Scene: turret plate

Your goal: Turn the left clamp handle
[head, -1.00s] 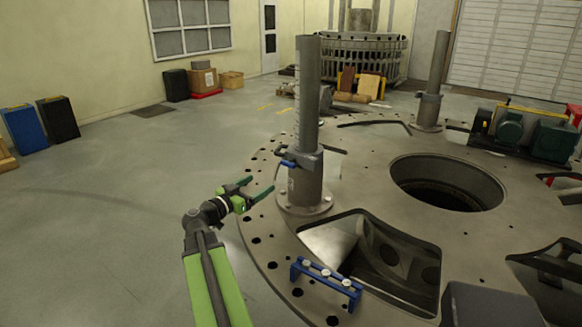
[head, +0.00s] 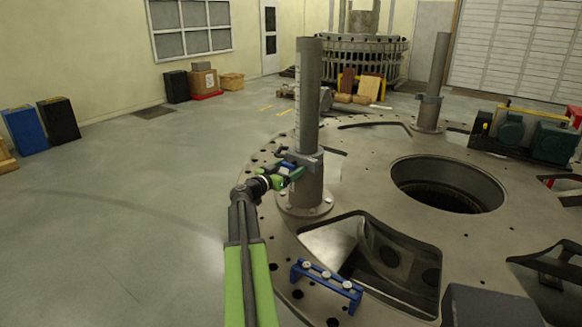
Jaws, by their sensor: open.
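The left clamp (head: 305,160) is a grey collar around the upright left post (head: 308,100). My gripper (head: 292,172), with green fingers, is open at the handle, just left of the post. I cannot tell whether the fingers touch the handle or stand around it.
The posts stand on a large round plate (head: 470,235) with wide openings. A second post (head: 433,80) with a clamp stands at the back right. A blue bracket (head: 327,284) sits near the front edge.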

